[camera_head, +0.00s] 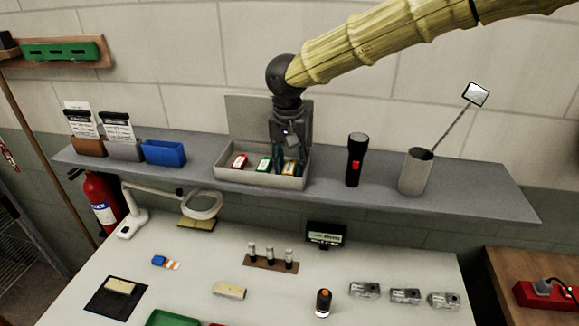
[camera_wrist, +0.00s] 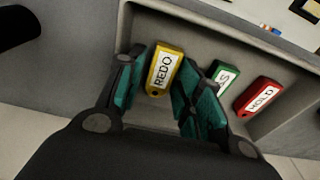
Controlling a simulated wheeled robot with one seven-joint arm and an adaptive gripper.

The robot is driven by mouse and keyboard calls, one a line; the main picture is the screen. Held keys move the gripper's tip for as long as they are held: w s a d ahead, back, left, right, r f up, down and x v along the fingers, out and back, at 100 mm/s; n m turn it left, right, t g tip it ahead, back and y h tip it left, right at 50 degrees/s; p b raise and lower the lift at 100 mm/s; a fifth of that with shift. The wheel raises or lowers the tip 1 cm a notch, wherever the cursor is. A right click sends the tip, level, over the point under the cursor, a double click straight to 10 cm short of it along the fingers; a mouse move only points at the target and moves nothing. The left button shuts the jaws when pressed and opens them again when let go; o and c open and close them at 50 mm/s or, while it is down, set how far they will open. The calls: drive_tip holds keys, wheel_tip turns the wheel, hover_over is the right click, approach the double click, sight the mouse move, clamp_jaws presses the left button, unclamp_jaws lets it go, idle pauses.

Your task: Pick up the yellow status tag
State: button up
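The yellow status tag (camera_wrist: 153,86), labelled REDO, lies in the open grey box between my gripper's two fingers in the wrist view. Part of it also shows in the head view (camera_head: 289,170), below the fingertips. My gripper (camera_wrist: 158,92) is open and points down into the box, with a finger on each side of the tag. In the head view, my gripper (camera_head: 290,165) is over the box's right part.
A green tag (camera_wrist: 222,78), partly hidden by the right finger, and a red HOLD tag (camera_wrist: 259,97) lie beside it. The box (camera_head: 262,181) has low walls and a raised lid behind. A flashlight (camera_head: 356,160) and a cup (camera_head: 415,172) with an inspection mirror stand to the right.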

drive_tip(key=shift+s+r, duration=0.1)
drive_tip(key=shift+s, duration=0.05)
drive_tip(key=shift+c, duration=0.9)
drive_tip(key=c, duration=0.4)
drive_tip(key=shift+o, duration=0.2)
